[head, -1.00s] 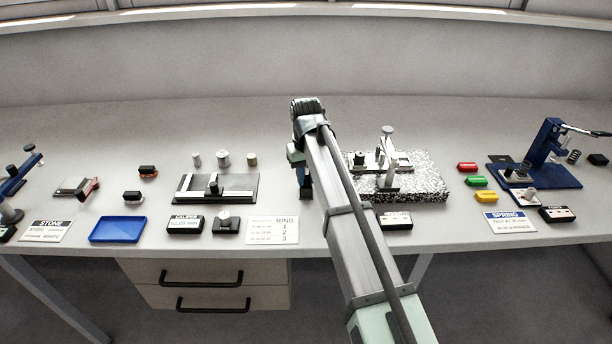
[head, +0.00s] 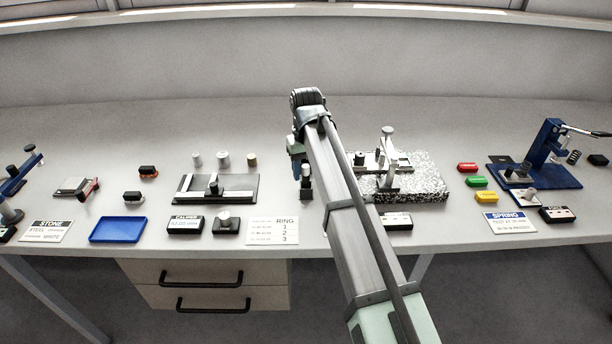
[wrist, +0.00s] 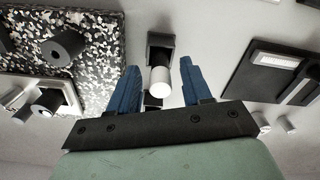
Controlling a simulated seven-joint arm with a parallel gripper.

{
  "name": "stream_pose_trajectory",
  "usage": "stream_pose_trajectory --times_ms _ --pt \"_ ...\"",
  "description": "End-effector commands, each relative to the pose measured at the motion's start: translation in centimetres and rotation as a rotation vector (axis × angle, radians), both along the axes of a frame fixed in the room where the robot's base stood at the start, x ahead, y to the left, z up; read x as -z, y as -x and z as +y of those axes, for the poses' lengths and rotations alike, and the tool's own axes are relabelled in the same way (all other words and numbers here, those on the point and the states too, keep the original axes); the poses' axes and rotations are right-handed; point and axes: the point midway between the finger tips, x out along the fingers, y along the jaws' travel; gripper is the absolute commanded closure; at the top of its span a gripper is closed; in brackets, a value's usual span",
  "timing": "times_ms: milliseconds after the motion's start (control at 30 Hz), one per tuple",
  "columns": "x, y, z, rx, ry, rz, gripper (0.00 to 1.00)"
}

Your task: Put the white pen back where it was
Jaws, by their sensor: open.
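A short white-topped cylinder (wrist: 160,80) stands in a small black block (wrist: 158,45) in the wrist view; it may be the white pen, but I see it only end-on. In the head view the black block (head: 306,189) with its pale top stands on the bench between the ring card and the speckled plate. My gripper (wrist: 159,66) is open, its blue fingers apart on either side of the cylinder, with gaps visible on both sides. In the head view my gripper (head: 297,160) is just above and beside the block, partly hidden by my arm.
The speckled granite plate (head: 425,180) with a fixture is close on the right. The dark caliper base (head: 243,190) lies to the left, with several small metal cylinders (head: 223,159) behind it. The ring card (head: 272,231) lies in front. The bench behind is clear.

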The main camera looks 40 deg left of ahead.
Motion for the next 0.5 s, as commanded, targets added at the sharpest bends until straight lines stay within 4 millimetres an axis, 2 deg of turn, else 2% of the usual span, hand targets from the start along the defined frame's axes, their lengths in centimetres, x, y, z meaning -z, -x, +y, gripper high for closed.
stream_pose_trajectory --times_ms 200,500 --pt "-4.3 -0.1 0.1 0.000 -0.003 -0.001 0.51" --pt "-8.4 -0.1 0.1 -0.001 -0.001 0.000 0.51"
